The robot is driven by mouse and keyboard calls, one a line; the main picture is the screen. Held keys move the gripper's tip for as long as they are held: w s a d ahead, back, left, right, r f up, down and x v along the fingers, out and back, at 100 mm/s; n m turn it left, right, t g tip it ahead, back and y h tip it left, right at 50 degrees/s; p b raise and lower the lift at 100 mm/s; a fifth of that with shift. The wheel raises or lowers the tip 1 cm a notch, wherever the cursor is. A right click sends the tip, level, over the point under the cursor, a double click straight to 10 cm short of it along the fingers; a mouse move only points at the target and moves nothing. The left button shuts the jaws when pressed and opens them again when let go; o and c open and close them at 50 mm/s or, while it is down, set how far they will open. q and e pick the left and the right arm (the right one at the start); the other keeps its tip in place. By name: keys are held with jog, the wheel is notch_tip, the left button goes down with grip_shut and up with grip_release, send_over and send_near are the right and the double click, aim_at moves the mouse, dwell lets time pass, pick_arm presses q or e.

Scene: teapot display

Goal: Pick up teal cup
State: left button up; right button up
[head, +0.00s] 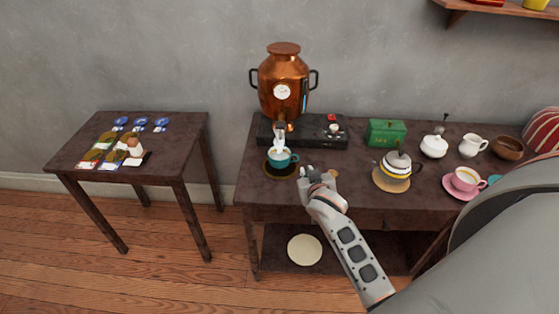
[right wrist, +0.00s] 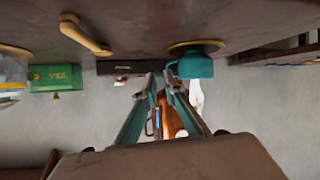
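In the right wrist view, which is upside down, the cup (right wrist: 196,67) is right of the fingertips (right wrist: 160,80). The fingers have a gap with nothing held between them. My left gripper is not in view.
The copper urn (head: 284,85) stands behind the cup on a black base (head: 320,133). A green box (head: 387,132), striped teapot (head: 396,169), white sugar pot (head: 434,147) and pink cup (head: 466,180) are to the right. A side table (head: 75,155) holds small items.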

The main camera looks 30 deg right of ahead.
aim_at(298, 157)
jog(key=shift+m+t, duration=0.4)
jog(key=shift+m, duration=0.4)
jog(key=w, duration=0.4)
jog(key=shift+w+d+r, duration=0.15)
jog(key=shift+w+r, duration=0.05)
jog(key=shift+r, duration=0.1)
jog(key=x, duration=0.3)
jog(key=b+x, duration=0.1)
jog(key=x, duration=0.3)
jog(key=shift+f, duration=0.45)
grip_shut()
jog(key=shift+r, duration=0.2)
